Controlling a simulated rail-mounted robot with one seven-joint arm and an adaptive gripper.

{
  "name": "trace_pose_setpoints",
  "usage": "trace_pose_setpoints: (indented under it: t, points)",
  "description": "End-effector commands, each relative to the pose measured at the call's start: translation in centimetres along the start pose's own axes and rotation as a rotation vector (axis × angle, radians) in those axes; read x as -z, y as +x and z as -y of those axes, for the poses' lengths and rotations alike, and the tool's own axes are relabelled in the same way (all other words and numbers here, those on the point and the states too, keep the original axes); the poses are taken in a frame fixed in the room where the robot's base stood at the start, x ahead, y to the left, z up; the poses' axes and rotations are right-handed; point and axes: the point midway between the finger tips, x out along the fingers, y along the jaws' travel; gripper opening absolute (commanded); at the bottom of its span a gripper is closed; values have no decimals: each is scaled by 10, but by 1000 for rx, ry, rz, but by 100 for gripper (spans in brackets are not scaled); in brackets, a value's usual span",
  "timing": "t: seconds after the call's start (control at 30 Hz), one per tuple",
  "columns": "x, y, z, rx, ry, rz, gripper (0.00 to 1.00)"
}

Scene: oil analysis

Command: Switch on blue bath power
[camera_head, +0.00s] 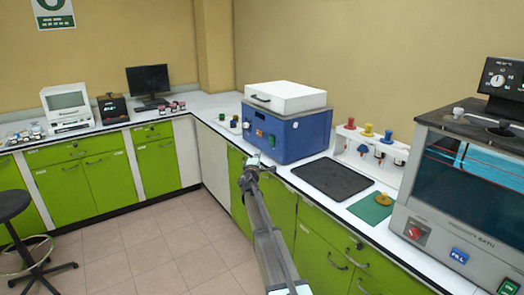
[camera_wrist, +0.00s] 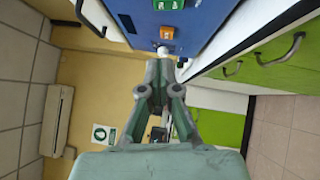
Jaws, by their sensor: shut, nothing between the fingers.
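The blue bath (camera_head: 303,138) stands on the white counter with a white lid (camera_head: 287,98) on top. Its front panel carries an orange switch (camera_head: 259,133) and a green switch (camera_head: 271,140). In the wrist view the green switch (camera_wrist: 167,5) is at the top edge and the orange switch (camera_wrist: 167,33) is just below it. A small white knob (camera_wrist: 164,49) shows beyond my fingertips. My gripper (camera_head: 252,163) is shut and empty, in front of the bath's front panel. In the wrist view its fingertips (camera_wrist: 163,62) point toward the panel; I cannot tell whether they touch it.
A dark mat (camera_head: 332,178) lies right of the bath, near a white rack (camera_head: 372,150) with coloured-top items. A grey bath unit (camera_head: 466,190) stands at the right. Small bottles (camera_head: 233,122) are left of the blue bath. Green cabinets (camera_head: 285,205) run below the counter.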

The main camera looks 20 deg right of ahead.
Motion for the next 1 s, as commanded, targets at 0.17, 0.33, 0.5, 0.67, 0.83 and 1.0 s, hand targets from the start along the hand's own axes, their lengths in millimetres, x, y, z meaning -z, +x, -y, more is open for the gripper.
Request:
trace_pose_setpoints:
  t: [0.17,0.33,0.5,0.67,0.83,1.0]
  points:
    - [1,30,-2,0,0,0,0]
    - [1,64,-2,1,0,1,0]
    - [1,96,-2,1,0,1,0]
    - [-17,110,-2,1,0,2,0]
    - [-26,118,-1,0,1,0,0]
    - [-28,120,0,0,0,0,0]
